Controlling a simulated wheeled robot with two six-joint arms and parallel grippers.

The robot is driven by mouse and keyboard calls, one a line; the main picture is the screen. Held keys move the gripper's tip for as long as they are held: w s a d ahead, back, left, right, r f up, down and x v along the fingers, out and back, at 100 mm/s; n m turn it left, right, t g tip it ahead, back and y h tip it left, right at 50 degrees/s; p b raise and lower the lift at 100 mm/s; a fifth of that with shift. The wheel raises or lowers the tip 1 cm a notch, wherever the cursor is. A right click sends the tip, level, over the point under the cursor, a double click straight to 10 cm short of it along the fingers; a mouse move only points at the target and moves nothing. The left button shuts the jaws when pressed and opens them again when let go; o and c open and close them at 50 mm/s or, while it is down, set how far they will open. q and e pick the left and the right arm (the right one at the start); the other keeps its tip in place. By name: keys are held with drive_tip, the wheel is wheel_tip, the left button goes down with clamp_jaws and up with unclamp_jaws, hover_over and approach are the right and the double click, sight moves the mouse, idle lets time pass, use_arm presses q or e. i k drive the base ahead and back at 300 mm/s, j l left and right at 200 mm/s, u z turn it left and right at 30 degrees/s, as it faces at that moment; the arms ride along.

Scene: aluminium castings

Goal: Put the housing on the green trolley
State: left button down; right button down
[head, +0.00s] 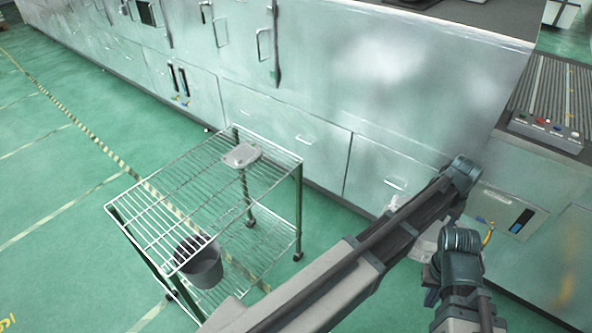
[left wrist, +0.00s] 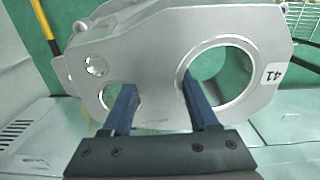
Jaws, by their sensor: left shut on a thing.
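The housing (left wrist: 150,60) is a pale grey casting with a large round opening, a smaller one and a label reading 41. In the left wrist view my left gripper (left wrist: 158,88) is shut on it, with one blue finger at each of two openings. The green trolley (head: 150,232) has green posts and wire shelves and stands at left of centre in the head view. In the head view the left arm hides its own gripper and most of what it holds. My right gripper (head: 432,289) is low at the right; its jaws are not clear.
A small grey casting (head: 242,155) lies on the top shelf's far end. A dark bucket (head: 204,266) stands on the lower shelf. A long metal machine (head: 340,80) runs behind the trolley. A button panel (head: 545,131) is at far right. Green floor is open at left.

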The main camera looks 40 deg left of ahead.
sight(187, 202)
drive_tip(key=k+j+u, duration=0.1)
drive_tip(key=k+j, duration=0.75)
drive_tip(key=j+u, duration=0.1)
drive_tip(key=j, duration=1.35)
drive_tip(key=k, duration=0.1)
